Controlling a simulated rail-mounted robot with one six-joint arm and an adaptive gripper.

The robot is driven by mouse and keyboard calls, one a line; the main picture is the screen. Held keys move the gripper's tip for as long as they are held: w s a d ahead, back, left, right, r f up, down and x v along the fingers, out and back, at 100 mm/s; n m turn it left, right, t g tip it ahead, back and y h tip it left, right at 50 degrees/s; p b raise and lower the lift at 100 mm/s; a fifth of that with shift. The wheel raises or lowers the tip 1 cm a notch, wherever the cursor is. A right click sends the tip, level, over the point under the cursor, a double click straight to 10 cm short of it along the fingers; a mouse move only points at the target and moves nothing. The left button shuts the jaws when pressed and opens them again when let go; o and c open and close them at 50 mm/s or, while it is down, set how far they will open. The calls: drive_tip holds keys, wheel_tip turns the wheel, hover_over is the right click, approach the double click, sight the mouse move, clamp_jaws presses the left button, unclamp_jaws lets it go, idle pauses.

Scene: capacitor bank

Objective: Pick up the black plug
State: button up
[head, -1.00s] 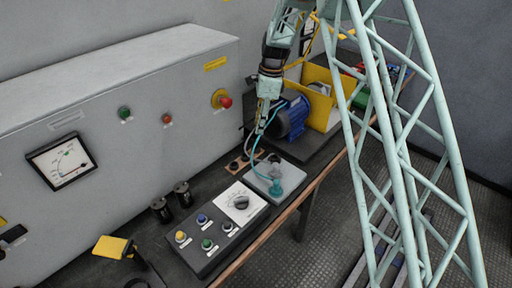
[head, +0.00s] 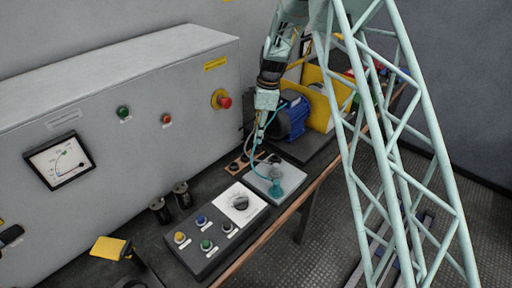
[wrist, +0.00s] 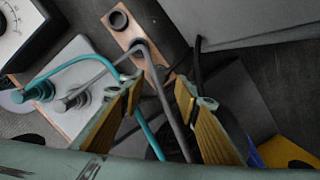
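My gripper (head: 260,133) points down at the copper strip behind the grey box. In the wrist view its two yellow-padded fingers (wrist: 159,84) are apart, with nothing clearly gripped. A dark plug or socket (wrist: 140,48) sits in the copper strip (wrist: 152,70), just beyond the fingertips, with grey cable at it. A black cable (wrist: 197,58) runs beyond the right finger. I cannot tell for sure which part is the black plug. A teal plug (wrist: 40,91) and a grey plug (wrist: 72,101) stand on the grey box (wrist: 75,50). Grey and teal cables pass between the fingers.
The grey box (head: 290,176) and a control panel with knobs (head: 205,246) stand on the bench nearby. A grey cabinet (head: 100,110) rises at the left. A blue motor (head: 293,118) and yellow bracket (head: 318,105) stand behind my gripper. Two black posts (head: 160,211) are farther left.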

sight(256, 146)
drive_tip(key=shift+a+f+b, duration=0.2)
drive_tip(key=shift+f+b, duration=0.15)
drive_tip(key=shift+f, duration=0.85)
drive_tip(key=shift+a+f+b, duration=0.2)
drive_tip(key=shift+f+b, duration=0.15)
drive_tip(key=shift+f, duration=0.85)
drive_tip(key=shift+c, duration=0.9)
drive_tip(key=c, duration=0.8)
